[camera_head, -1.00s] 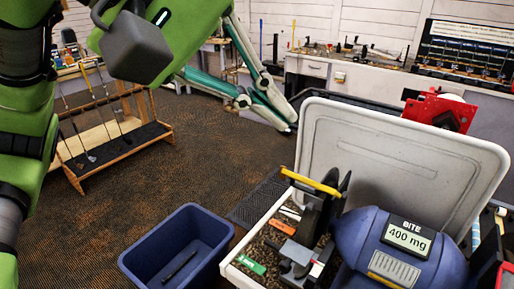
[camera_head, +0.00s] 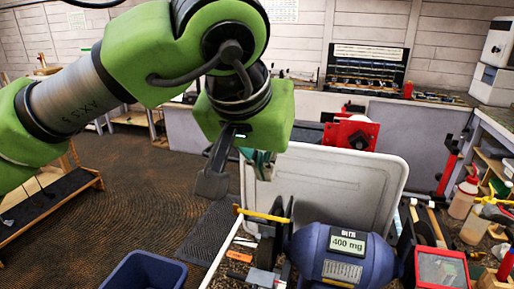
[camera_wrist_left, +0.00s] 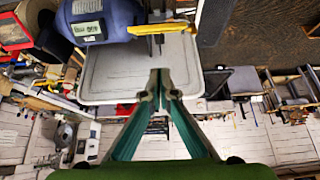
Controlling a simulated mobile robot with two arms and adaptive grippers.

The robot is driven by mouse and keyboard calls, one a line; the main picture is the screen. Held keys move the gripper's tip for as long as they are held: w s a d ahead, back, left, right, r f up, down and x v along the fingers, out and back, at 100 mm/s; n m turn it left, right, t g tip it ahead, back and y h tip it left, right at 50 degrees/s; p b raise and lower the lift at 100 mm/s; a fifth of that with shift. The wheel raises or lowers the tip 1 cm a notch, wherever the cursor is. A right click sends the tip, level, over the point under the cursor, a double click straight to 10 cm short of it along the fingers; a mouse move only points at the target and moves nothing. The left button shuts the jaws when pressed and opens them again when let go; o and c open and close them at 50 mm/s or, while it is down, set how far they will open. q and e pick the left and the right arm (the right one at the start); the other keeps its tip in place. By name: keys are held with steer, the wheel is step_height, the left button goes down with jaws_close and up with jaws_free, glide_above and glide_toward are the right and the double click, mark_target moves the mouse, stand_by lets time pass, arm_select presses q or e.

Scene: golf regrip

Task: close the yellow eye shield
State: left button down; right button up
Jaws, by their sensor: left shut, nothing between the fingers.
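The yellow eye shield (camera_head: 262,215) shows as a thin bar, nearly edge-on, above the left wheel of the blue bench grinder (camera_head: 312,250). In the left wrist view the yellow eye shield (camera_wrist_left: 160,28) lies beyond the fingertips, beside the upside-down grinder (camera_wrist_left: 95,20). My left gripper (camera_head: 259,172) hangs above and behind the shield in the head view, partly hidden by its green wrist. In the left wrist view my left gripper's teal fingers (camera_wrist_left: 160,76) meet at the tips, empty and apart from the shield. My right gripper is out of view.
A pale upright panel (camera_head: 330,185) stands behind the grinder. A blue bin (camera_head: 145,272) is at the lower left. A red machine (camera_head: 350,132) is behind the panel. Bottles (camera_head: 465,197) stand at the right. Open floor lies to the left.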

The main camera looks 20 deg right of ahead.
mark_target(261, 215)
arm_select(q)
steer(key=p+x, duration=0.1)
steer(key=x, duration=0.2)
steer(key=shift+s+a+f, duration=0.55)
steer(key=shift+s+f, duration=0.2)
steer(key=shift+f, duration=0.15)
steer(key=shift+s+a+f+p, duration=0.3)
steer(key=shift+s+f+p, duration=0.1)
steer(key=shift+f, duration=0.1)
